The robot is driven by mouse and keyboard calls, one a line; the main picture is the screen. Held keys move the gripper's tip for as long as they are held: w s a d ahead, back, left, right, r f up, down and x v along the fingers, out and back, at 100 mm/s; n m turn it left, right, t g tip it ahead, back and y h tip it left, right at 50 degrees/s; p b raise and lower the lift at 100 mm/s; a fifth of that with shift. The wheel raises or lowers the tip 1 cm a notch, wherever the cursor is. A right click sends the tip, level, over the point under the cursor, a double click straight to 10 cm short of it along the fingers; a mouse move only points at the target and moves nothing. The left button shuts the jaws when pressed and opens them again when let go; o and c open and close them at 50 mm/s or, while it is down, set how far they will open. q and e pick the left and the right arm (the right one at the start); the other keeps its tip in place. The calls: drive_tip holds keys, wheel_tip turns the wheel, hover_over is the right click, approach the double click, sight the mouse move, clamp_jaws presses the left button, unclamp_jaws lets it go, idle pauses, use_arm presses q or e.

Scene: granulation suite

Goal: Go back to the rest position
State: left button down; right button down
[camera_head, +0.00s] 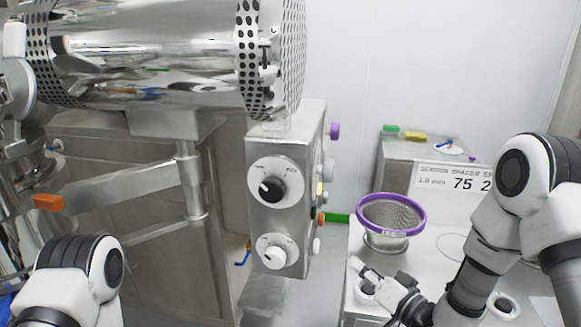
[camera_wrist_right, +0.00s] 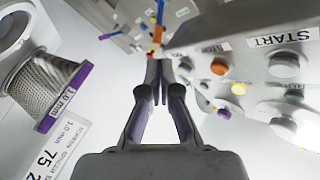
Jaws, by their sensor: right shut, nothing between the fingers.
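My right gripper (camera_head: 360,277) reaches in from the right, low in the head view, just in front of a purple-rimmed sieve (camera_head: 423,222). In the right wrist view, the right gripper (camera_wrist_right: 159,72) has its fingers together with nothing between them. The sieve (camera_wrist_right: 62,96) shows there at the left, apart from the fingers, with a 1.0 mm label on its purple rim. Of my left arm only a link shows at the lower left of the head view; its gripper is out of view.
A steel control box (camera_head: 281,226) with two dials stands left of the right gripper. A large steel drum machine (camera_head: 150,70) fills the upper left. A white table (camera_head: 440,262) bears the sieve, and a steel cabinet (camera_head: 394,165) stands behind. Buttons and a START label (camera_wrist_right: 284,39) lie right of the fingers.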

drive_tip(key=s+f+g+h, duration=0.1)
drive_tip(key=s+f+g, duration=0.1)
drive_tip(key=s+f, duration=0.35)
drive_tip(key=s+d+f+m+g+h, duration=0.1)
drive_tip(key=s+f+g+h, duration=0.1)
drive_tip(key=f, duration=0.7)
drive_tip(key=s+f+g+h, duration=0.1)
drive_tip(key=s+f+g, duration=0.25)
drive_tip(key=f, duration=0.35)
drive_tip(key=s+d+f+n+g+h, duration=0.1)
drive_tip(key=s+d+f+g, duration=0.1)
drive_tip(key=s, duration=0.5)
drive_tip(key=s+d+f+n+g+h, duration=0.1)
drive_tip(key=s+f+g+h, duration=0.1)
drive_tip(key=s, duration=0.5)
drive_tip(key=s+d+f+g+h, duration=0.1)
drive_tip(key=s+d+f+g, duration=0.1)
drive_tip(key=s+f+g, duration=0.2)
drive_tip(key=s, duration=0.3)
drive_tip(key=shift+s+d+f+n+h, duration=0.15)
drive_tip(key=shift+d+f+n+h, duration=0.15)
drive_tip(key=shift+d+f+n, duration=0.1)
